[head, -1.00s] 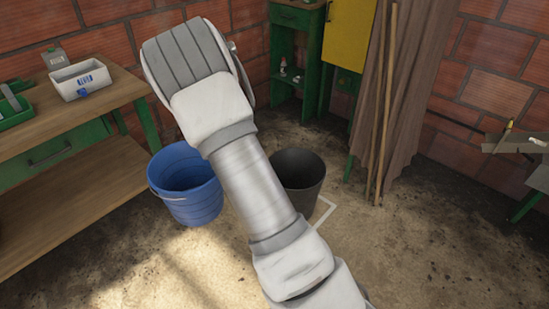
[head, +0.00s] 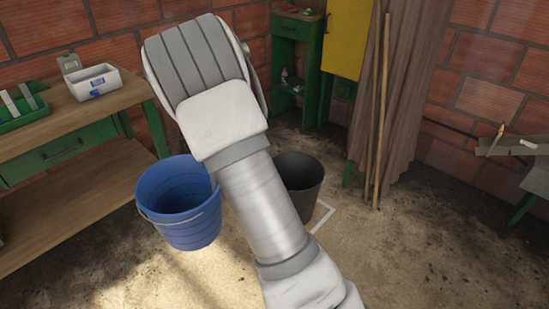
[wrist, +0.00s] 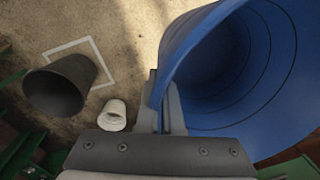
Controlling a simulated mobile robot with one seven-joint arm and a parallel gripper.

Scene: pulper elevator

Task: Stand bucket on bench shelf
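A blue bucket (head: 180,215) with a thin handle hangs upright or nearly so left of my arm in the head view. It fills the right of the wrist view (wrist: 245,65). My gripper (wrist: 165,108) is shut on the bucket's wall at the rim, one finger on each side. The gripper is hidden behind my arm in the head view. The bucket seems to be off the floor. The wooden bench (head: 60,125) stands at the left, with its low wide shelf (head: 75,205) bare where it shows, to the bucket's left.
A black bucket (head: 305,190) stands on the floor by a white marked outline (head: 320,216). A small white hollow cylinder (wrist: 113,115) shows in the wrist view. The bench top holds a white box (head: 93,83) and green tray (head: 22,108). Poles (head: 382,120) and a curtain are behind.

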